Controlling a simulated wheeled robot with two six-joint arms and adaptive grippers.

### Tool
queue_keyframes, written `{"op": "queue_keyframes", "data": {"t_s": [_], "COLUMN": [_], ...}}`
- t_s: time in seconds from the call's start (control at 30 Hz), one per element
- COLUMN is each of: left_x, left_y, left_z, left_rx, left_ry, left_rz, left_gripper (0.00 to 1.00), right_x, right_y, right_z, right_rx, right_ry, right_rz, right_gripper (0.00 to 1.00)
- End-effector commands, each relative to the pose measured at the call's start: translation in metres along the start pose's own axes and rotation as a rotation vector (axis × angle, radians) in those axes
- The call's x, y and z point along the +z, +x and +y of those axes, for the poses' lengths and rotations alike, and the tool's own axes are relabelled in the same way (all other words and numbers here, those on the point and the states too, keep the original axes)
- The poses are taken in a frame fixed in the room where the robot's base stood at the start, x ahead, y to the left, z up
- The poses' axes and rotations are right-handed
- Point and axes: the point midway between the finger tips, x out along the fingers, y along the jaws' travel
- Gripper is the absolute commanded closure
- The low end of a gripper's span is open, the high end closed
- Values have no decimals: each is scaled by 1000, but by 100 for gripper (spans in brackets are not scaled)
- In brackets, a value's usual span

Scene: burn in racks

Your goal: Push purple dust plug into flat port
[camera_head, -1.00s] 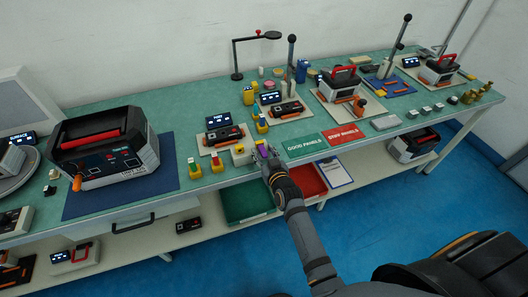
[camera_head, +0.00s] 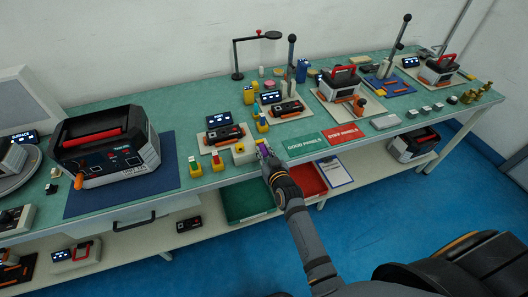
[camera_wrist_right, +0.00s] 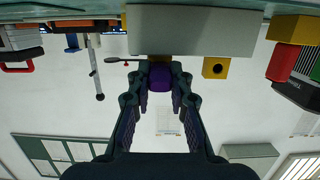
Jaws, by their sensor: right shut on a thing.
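The purple dust plug (camera_wrist_right: 160,76) sits between the fingertips of my right gripper (camera_wrist_right: 160,82) in the right wrist view. My right gripper (camera_head: 265,157) is shut on the plug at the front edge of the bench in the head view, where a bit of purple (camera_head: 262,151) shows. In the right wrist view a pale grey block (camera_wrist_right: 192,30) lies right in front of the plug, with a yellow piece at the plug's tip. I cannot tell whether the plug touches or enters a port; no flat port shows clearly. My left gripper is not in view.
A yellow block with a dark round hole (camera_wrist_right: 215,67) is beside the plug in the wrist view. On the bench, a pale-topped yellow fixture (camera_head: 240,154) stands left of the gripper. A green panel mat (camera_head: 304,146) lies to the right.

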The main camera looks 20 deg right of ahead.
Motion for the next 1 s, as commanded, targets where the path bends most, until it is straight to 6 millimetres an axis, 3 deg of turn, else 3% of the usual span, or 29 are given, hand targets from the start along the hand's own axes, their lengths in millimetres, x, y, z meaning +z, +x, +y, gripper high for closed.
{"op": "queue_keyframes", "data": {"t_s": [1.0], "left_x": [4], "left_y": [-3], "left_z": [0], "left_rx": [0], "left_ry": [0], "left_rz": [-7], "left_gripper": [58], "right_x": [2], "right_y": [-13], "right_z": [0], "right_rx": [0], "right_ry": [0], "right_rz": [1], "right_gripper": [100]}}
